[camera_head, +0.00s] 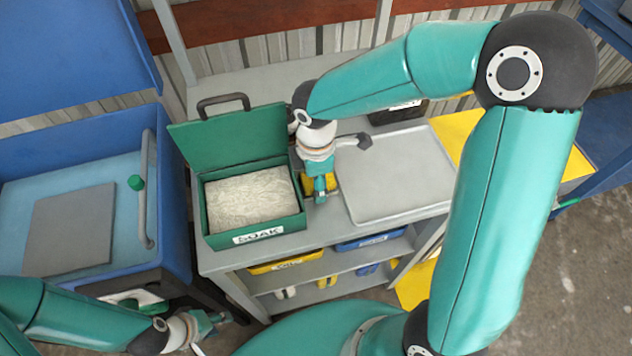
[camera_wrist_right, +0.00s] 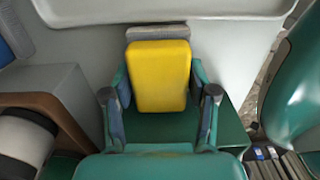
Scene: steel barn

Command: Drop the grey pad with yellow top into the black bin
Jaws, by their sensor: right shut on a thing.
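The grey pad with yellow top (camera_wrist_right: 159,76) is between the fingers of my right gripper (camera_wrist_right: 160,98), which is shut on it. In the head view the pad's yellow (camera_head: 307,183) shows beside my right gripper (camera_head: 321,190), low over the bench just right of the green box. A black container (camera_head: 397,113), apparently the black bin, stands at the back of the bench. My right arm hides much of it, and its inside cannot be seen. My left gripper (camera_head: 208,328) is at the lower left, open and empty, away from the pad.
The open green box (camera_head: 219,243), labelled SOAK, holds a pale block. A grey tray (camera_head: 407,212) lies to the right on the bench. A blue tub (camera_head: 174,190) with a grey slab is at left. Yellow and blue bins (camera_head: 284,263) sit on the lower shelf.

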